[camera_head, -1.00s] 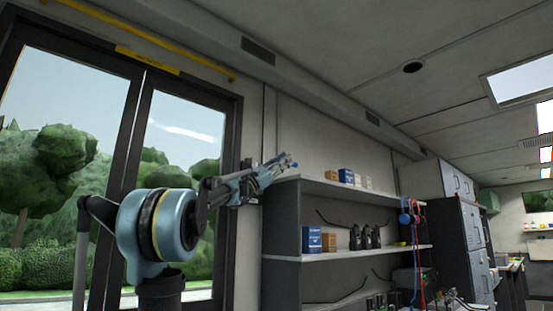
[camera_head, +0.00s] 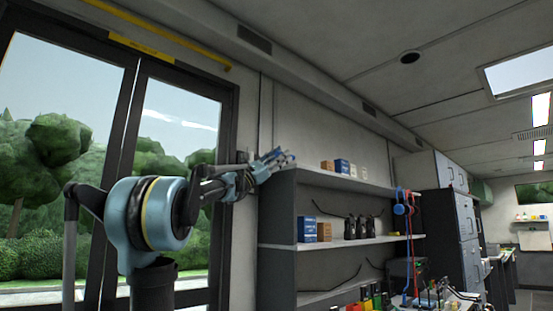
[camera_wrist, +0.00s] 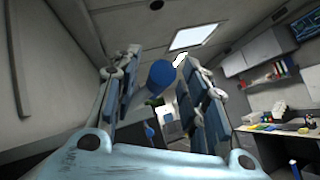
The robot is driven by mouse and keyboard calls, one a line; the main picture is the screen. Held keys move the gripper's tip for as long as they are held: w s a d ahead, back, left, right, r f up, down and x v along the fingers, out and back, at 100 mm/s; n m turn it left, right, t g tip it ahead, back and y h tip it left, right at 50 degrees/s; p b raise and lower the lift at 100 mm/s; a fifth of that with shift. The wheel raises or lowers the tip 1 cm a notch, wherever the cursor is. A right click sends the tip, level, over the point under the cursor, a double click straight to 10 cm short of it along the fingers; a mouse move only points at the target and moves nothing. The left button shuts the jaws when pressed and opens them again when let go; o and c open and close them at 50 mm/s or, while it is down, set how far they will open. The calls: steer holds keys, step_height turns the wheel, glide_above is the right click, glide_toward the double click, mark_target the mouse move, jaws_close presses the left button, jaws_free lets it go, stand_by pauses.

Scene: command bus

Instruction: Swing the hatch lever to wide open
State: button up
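I cannot make out a hatch lever for certain in either view. My gripper (camera_head: 284,158) is near the upper left end of the shelf unit in the head view, small and partly blurred. In the wrist view my gripper (camera_wrist: 165,85) has its two fingers well apart. A rounded blue thing (camera_wrist: 160,74) shows between them, with a smaller blue thing (camera_wrist: 149,131) below it. I cannot tell what the blue things are, or how far away. I see nothing clamped between the fingers.
Dark-framed glass doors (camera_head: 178,130) stand at the left, a yellow rail (camera_head: 165,33) above them. The shelf unit (camera_head: 277,240) holds small boxes and dark devices. A blue headset (camera_head: 399,209) and red cable hang at its right. Grey cabinets (camera_head: 466,220) stand beyond.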

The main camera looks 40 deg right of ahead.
steer(key=shift+f, duration=0.1)
steer(key=v, duration=1.2)
stand_by(0.5)
